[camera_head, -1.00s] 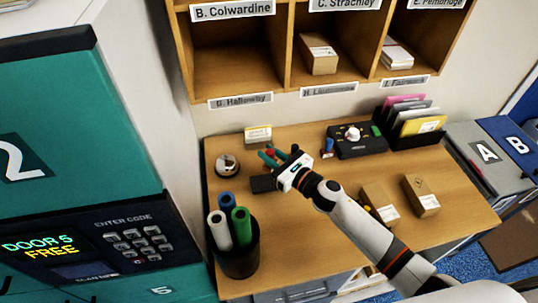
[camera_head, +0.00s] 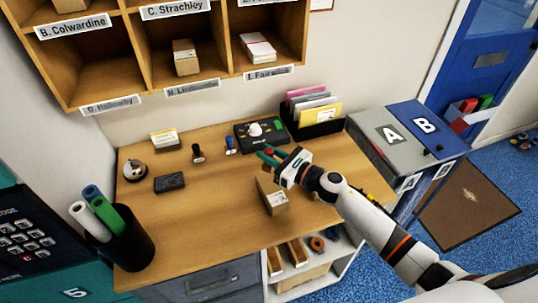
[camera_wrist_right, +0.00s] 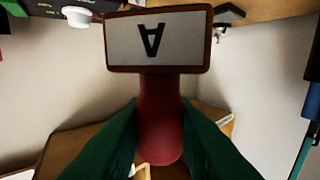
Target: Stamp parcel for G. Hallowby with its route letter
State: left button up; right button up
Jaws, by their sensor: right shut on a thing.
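My right gripper (camera_head: 270,156) is shut on a red-handled stamp (camera_wrist_right: 160,125), held above the desk near a brown parcel (camera_head: 274,203). In the right wrist view the green fingers close around the handle, and the stamp's pale plate shows a letter A, upside down in the picture. The parcel has a white label, too small to read; the gripper partly covers its far end. A black pad (camera_head: 170,183) lies at the desk's left. A dark reddish stamp (camera_head: 198,153) and a blue stamp (camera_head: 230,146) stand at the back. My left gripper is not in view.
A black device with a white dial (camera_head: 255,130) and a file holder (camera_head: 318,128) stand at the back. A pot of rolled tubes (camera_head: 123,248) is front left. Bins A (camera_head: 391,134) and B (camera_head: 426,125) are right. The desk's middle left is clear.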

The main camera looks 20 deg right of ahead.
aim_at(268, 167)
jog(key=shift+w+a+f, duration=0.1)
jog(key=shift+f, duration=0.35)
notch_tip(268, 167, down, 4)
jog(key=b, duration=0.3)
jog(key=shift+f, duration=0.15)
jog(key=shift+f+b, duration=0.35)
jog(key=shift+b, duration=0.1)
jog(key=shift+f+b, duration=0.55)
jog(key=shift+b, duration=0.05)
dwell(0.7)
jog(key=shift+r, duration=0.1)
jog(key=shift+r+p, duration=2.7)
jog(key=shift+r, duration=0.8)
